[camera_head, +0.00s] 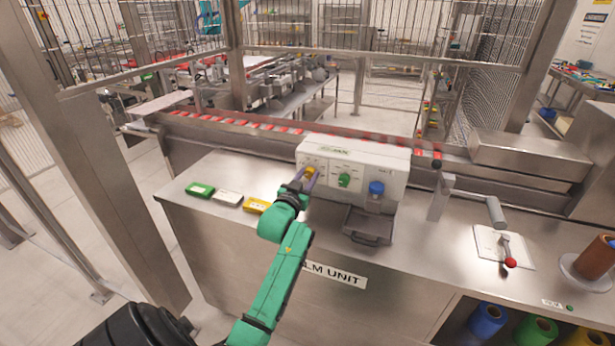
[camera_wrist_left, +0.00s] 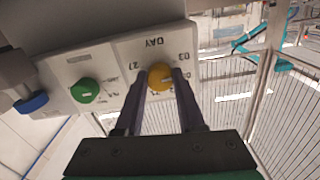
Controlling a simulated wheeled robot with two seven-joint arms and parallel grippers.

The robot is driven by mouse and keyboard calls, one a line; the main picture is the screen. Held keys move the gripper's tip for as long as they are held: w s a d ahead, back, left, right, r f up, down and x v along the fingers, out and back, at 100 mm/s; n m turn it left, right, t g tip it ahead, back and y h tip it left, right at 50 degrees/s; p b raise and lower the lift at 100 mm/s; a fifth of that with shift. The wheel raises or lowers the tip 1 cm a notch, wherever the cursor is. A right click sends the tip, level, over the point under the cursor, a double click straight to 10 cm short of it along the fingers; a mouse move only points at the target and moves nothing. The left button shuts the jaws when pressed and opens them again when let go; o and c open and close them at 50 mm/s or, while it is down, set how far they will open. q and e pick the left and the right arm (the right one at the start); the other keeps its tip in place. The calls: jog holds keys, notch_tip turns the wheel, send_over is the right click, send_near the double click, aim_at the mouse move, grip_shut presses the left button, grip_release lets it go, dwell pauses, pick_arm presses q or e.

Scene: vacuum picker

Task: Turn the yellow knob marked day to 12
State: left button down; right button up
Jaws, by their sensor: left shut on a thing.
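The yellow knob (camera_head: 309,171) sits at the left of the front panel of a white machine (camera_head: 352,153) on the steel counter. In the left wrist view the yellow knob (camera_wrist_left: 160,77) shows under the word DAY, with 27 and 03 printed on either side; the other numbers are too small or hidden to read. My left gripper (camera_head: 303,178) reaches the knob from the front. In the left wrist view its two dark fingers (camera_wrist_left: 160,84) are closed on both sides of the knob. My right gripper is not in view.
A green knob (camera_head: 344,180) and a blue knob (camera_head: 376,188) sit to the right on the same machine. Green (camera_head: 200,190), white (camera_head: 228,197) and yellow (camera_head: 256,205) blocks lie on the counter left of it. A red-tipped lever (camera_head: 510,262) stands at the right.

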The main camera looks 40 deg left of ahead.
pick_arm(q)
jog(key=m, duration=0.3)
jog(key=shift+m, duration=0.4)
jog(key=m, duration=0.3)
jog(key=shift+f+m+b, duration=0.1)
jog(key=shift+m+b, duration=0.2)
jog(key=shift+b, duration=0.05)
jog(key=m, duration=0.3)
jog(key=shift+m+b, duration=0.3)
jog(key=shift+m, duration=1.8)
jog(key=shift+b, duration=0.3)
jog(key=c, duration=0.5)
grip_release()
